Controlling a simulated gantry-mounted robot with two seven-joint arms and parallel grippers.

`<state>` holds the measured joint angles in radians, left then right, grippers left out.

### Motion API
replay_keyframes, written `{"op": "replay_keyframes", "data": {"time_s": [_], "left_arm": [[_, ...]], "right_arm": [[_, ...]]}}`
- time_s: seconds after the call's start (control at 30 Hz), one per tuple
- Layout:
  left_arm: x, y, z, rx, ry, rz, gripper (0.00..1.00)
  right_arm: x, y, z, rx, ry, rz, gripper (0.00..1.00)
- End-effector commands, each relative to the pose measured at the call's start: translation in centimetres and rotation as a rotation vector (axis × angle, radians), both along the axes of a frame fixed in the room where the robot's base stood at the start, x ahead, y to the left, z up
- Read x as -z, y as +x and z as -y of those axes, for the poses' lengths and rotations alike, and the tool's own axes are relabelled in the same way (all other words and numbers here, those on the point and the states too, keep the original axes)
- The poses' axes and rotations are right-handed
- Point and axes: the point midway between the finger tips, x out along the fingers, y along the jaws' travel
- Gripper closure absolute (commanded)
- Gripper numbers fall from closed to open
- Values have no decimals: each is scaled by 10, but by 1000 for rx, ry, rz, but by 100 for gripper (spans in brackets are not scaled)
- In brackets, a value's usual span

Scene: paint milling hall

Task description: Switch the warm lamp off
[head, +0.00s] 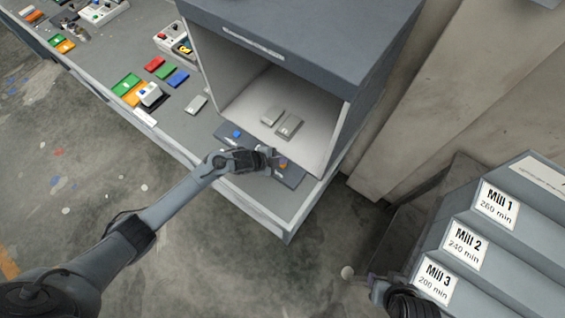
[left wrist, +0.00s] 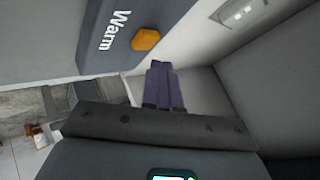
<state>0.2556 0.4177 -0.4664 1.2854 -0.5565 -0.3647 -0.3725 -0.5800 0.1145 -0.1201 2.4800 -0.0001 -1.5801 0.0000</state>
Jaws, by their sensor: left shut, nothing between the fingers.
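A dark control strip (head: 222,129) runs along the front edge of an open grey light booth (head: 285,38). It carries a blue button (head: 237,133) on the left and an orange button (head: 283,164) on the right. In the left wrist view the orange button (left wrist: 146,38) sits beside the word "Warm". My left gripper (head: 271,156) is over the strip, close to the orange button. Its fingers (left wrist: 161,68) are shut and empty, with tips just below the button in the wrist picture; contact is unclear. My right gripper (head: 374,283) is at the lower right, its fingers too small to judge.
Two grey sample plates (head: 289,126) lie on the pale booth floor. A stepped rack labelled Mill 1 to Mill 3 (head: 497,205) stands at right.

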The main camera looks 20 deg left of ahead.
Motion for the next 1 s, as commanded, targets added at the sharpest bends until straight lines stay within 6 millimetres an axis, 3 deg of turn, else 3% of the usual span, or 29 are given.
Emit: {"op": "replay_keyframes", "data": {"time_s": [0.6,1.0], "left_arm": [[-57,0,0,1,1,0,100],[-58,0,0,1,1,0,100]], "right_arm": [[-51,0,2,-5,-8,0,57],[-52,0,2,-6,-9,0,57]]}}
